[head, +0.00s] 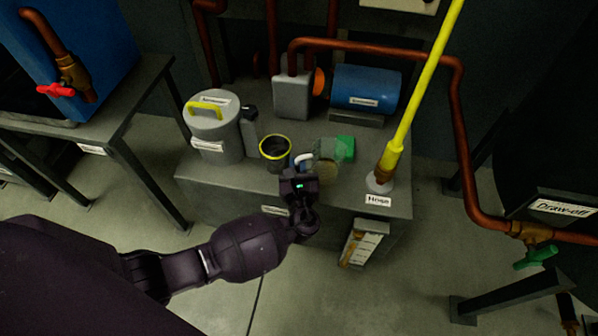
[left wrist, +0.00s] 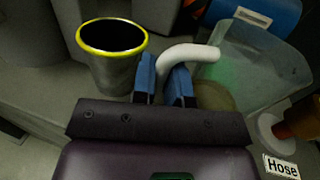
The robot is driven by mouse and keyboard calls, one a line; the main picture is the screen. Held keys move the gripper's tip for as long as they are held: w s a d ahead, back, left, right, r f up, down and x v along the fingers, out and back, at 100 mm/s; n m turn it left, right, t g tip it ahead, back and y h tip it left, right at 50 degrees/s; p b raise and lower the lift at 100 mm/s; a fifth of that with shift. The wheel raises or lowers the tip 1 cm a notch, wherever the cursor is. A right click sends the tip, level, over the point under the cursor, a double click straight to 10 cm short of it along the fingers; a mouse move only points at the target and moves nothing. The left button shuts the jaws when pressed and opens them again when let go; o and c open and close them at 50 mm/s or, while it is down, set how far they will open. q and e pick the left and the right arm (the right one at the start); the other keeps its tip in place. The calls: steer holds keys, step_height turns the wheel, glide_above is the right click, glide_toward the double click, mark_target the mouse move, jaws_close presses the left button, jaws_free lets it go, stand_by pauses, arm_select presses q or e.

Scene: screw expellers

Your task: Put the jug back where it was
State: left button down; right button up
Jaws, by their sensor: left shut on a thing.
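The jug (head: 326,160) is see-through, with a white handle and a tan patch low in it. It is at the front middle of the grey bench (head: 235,197). My left gripper (head: 299,170) is shut on the jug's handle. In the left wrist view its blue fingers (left wrist: 164,80) are on the handle, and the jug (left wrist: 250,65) is to their right. I cannot tell whether the jug's base touches the bench. My right gripper is not in view.
A yellow-rimmed dark cup (head: 275,153) stands close left of the jug. A grey canister (head: 214,132) is further left. A green block (head: 345,147) shows behind the jug. The yellow pole (head: 413,115) rises at the right by the "Hose" label (head: 378,200). A blue motor (head: 364,88) is behind.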

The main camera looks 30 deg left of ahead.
arm_select(q)
steer(key=shift+f+b, duration=0.45)
steer(key=shift+f, duration=1.1)
steer(key=shift+s+f, duration=0.1)
steer(key=shift+f, duration=0.05)
steer(key=c, duration=1.1)
jaws_free()
